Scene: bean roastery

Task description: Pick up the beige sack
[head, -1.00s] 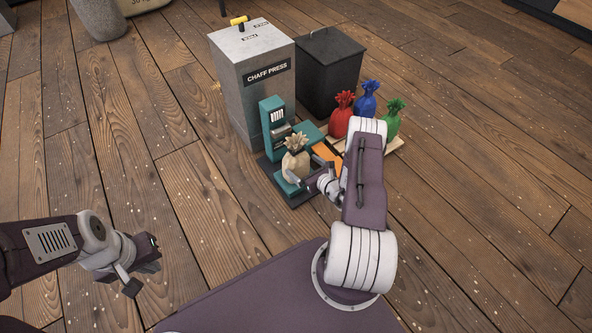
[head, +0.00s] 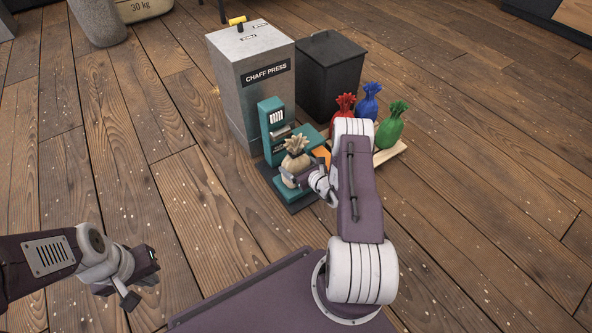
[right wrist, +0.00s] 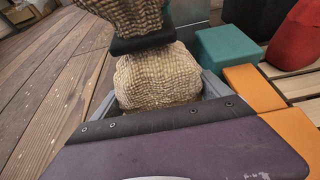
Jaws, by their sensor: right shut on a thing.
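The beige sack (head: 293,163), with a tied ruffled top, is upright at the teal machine (head: 273,118), over its low teal base. I cannot tell whether its bottom touches that base. My right gripper (head: 304,177) is shut on the sack from the near right side. In the right wrist view the woven sack (right wrist: 157,77) fills the space between the dark finger pads of my right gripper (right wrist: 150,84). My left gripper (head: 143,279) is at the lower left, open and empty, far from the sack.
Red (head: 344,105), blue (head: 368,101) and green (head: 390,125) sacks stand on a pale pallet (head: 393,152) beyond my right arm. The grey chaff press (head: 250,95) and a black bin (head: 331,80) stand behind. An orange part (head: 321,153) is beside the machine.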

